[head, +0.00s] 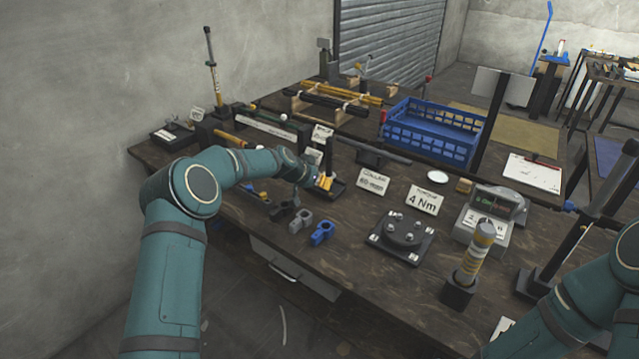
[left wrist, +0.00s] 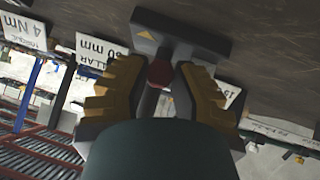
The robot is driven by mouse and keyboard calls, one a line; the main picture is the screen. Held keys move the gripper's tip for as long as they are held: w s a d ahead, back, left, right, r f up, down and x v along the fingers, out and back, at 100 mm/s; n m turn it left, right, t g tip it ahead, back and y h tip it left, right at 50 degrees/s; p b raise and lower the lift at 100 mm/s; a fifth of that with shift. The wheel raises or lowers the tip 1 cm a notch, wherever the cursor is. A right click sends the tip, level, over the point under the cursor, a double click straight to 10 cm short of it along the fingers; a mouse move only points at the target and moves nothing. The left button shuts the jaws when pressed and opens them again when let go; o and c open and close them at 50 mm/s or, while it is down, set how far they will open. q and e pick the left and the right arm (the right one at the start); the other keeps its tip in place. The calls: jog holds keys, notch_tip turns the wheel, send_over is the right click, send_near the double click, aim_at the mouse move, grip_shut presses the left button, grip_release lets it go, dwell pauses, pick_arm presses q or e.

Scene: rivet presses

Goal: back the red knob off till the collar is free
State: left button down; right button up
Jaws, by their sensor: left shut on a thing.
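A grey rod (left wrist: 150,101) shows between the fingers by the knob. A grey block (left wrist: 185,35) with a yellow triangle is just beyond the knob. I cannot make out the collar on this stand; the fingers and wrist hide much of it. My right arm shows at the lower right, its gripper out of view.
A collar sign (head: 373,181) and a 4 Nm sign (head: 424,200) stand to the right. Black, grey and blue (head: 322,232) clamp pieces lie in front. A round fixture (head: 402,236), a scale (head: 484,215) and a blue crate (head: 432,131) occupy the bench's right side.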

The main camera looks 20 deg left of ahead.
pick_arm(q)
jog(key=shift+r+h, duration=0.1)
jog(key=shift+h, duration=0.3)
dwell(0.3)
jog(key=c, duration=0.7)
grip_release()
jog(key=shift+w, duration=0.1)
jog(key=shift+c, duration=0.2)
jog(key=v, duration=1.2)
